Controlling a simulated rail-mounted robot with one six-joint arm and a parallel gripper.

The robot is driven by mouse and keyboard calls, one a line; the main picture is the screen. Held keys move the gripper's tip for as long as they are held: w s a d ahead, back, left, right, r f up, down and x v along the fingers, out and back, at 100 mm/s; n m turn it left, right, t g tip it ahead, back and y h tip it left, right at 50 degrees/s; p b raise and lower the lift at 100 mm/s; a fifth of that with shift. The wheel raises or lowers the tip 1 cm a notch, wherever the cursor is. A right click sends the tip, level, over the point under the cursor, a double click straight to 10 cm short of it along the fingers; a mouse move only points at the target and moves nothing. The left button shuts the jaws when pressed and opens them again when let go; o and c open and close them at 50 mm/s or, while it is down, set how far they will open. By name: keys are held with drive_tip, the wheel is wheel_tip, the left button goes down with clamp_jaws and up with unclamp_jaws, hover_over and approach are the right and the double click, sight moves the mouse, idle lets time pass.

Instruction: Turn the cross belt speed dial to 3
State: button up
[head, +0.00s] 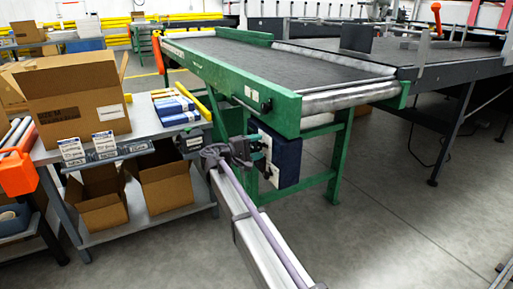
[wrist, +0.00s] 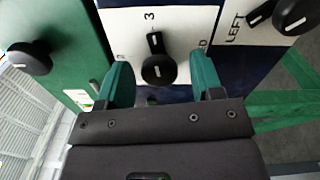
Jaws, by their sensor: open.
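The cross belt speed dial (wrist: 158,68) is a black knob on a white panel (wrist: 182,22) in the wrist view. A narrow black part of it extends up toward the printed "3" (wrist: 150,16), with a small white mark on it. Other print beside the dial is partly hidden by my fingers. My gripper (wrist: 162,78) is open, one teal finger to each side of the dial; I cannot tell whether either touches it. In the head view my gripper (head: 258,152) is at the dark blue control box (head: 284,158), hiding the dial.
Another black knob (wrist: 297,12) sits beside the print "LEFT" at upper right. A black knob (wrist: 30,58) is on the green frame at left. The green conveyor (head: 290,72) stands above the box. A bench (head: 150,128) with cartons is at left; the floor at right is clear.

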drive_tip(key=v, duration=1)
drive_tip(key=shift+s+a, duration=0.2)
drive_tip(key=shift+a, duration=0.1)
drive_tip(key=shift+f, duration=0.1)
